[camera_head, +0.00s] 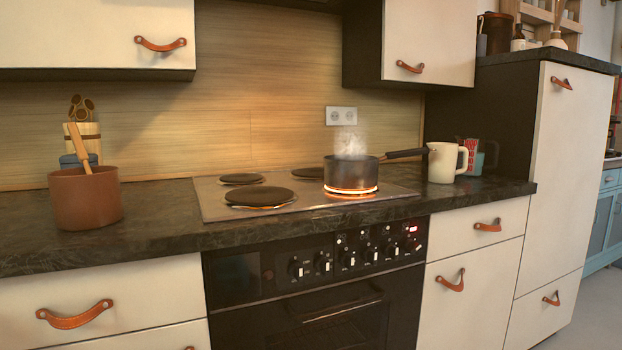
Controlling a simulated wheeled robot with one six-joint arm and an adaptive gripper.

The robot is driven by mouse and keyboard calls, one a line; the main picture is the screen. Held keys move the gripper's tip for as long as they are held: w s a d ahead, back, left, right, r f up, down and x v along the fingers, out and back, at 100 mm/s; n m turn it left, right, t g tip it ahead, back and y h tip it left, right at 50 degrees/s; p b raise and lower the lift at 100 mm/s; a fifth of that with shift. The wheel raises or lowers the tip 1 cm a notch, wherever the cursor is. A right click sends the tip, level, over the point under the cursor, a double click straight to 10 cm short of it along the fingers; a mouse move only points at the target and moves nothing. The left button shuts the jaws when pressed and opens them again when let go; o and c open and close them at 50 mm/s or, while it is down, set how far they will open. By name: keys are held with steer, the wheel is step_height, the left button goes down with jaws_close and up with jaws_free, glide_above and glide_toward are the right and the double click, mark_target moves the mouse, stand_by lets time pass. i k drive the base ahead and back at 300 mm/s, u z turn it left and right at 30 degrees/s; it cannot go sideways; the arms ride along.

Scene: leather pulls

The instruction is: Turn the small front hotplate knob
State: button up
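A row of several dark knobs with white marks runs along the black oven's control panel (340,240). Among them are a left knob (295,268), a middle knob (348,259) and a right knob (411,245). Their labels are too small to read, so I cannot tell which one serves the small front hotplate. The front right hotplate (350,195) glows orange under a steaming dark pot (350,173). The front left hotplate (259,197) is dark and wider. My gripper is not in view.
The pot's handle (404,153) points right, near a cream jug (446,162). A brown pot (85,198) with a wooden spoon stands on the dark counter (150,215) at left. Leather-pull drawers flank the oven. The oven door handle (340,308) lies below the knobs.

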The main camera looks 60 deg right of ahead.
mark_target(410, 246)
steer(key=z, duration=2)
steer(key=k, duration=0.45)
steer(key=z, duration=0.15)
steer(key=i, duration=0.5)
steer(key=u, duration=0.05)
